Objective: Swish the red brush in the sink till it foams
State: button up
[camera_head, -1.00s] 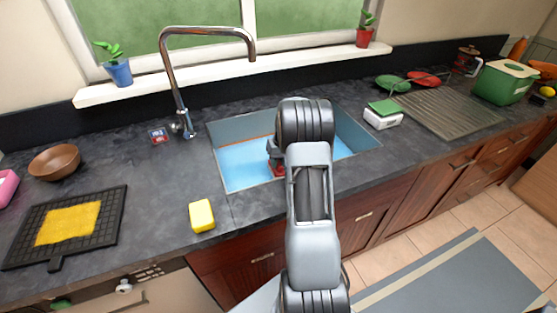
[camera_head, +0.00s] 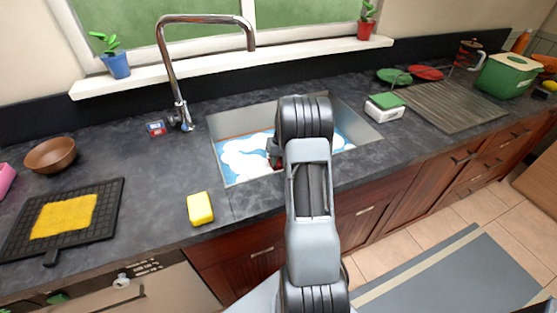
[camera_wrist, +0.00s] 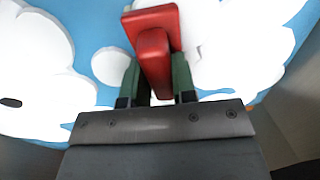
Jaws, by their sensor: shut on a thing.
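The sink (camera_head: 358,118) is set in the dark counter and holds blue water (camera_head: 343,137) with white foam (camera_head: 245,158) over much of it. In the wrist view, white foam patches (camera_wrist: 240,45) lie on the blue water (camera_wrist: 105,28). The red brush (camera_wrist: 152,48) is between the green-padded fingers of my gripper (camera_wrist: 156,85), which is shut on it. In the head view, my gripper (camera_head: 274,152) is down inside the sink, partly hidden by my arm, and the brush is mostly hidden there.
A chrome faucet (camera_head: 172,75) arches behind the sink. A yellow sponge (camera_head: 200,208) lies at the front left, beside a black rack with a yellow cloth (camera_head: 64,216).

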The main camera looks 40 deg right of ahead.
jog(key=shift+w+a, duration=0.25)
jog(key=shift+a, duration=0.7)
jog(key=shift+w+a, duration=0.25)
jog(key=shift+a, duration=0.65)
jog(key=shift+s+d, duration=0.3)
jog(key=shift+d, duration=0.65)
jog(key=shift+s+d, duration=0.25)
jog(key=shift+d, duration=0.7)
jog(key=shift+w+a+b, duration=0.15)
jog(key=shift+w+a, duration=0.1)
jog(key=shift+a, duration=0.7)
jog(key=shift+w+a+b, duration=0.15)
jog(key=shift+w+a, duration=0.1)
jog(key=shift+a, duration=0.7)
jog(key=shift+s+d, duration=0.25)
jog(key=shift+d, duration=0.7)
jog(key=shift+s+d, duration=0.2)
jog(key=shift+d, duration=0.7)
jog(key=shift+d+r, duration=0.1)
jog(key=shift+r, duration=0.1)
notch_tip(320, 180, up, 26)
jog(key=p, duration=1.7)
jog(key=shift+f, duration=0.2)
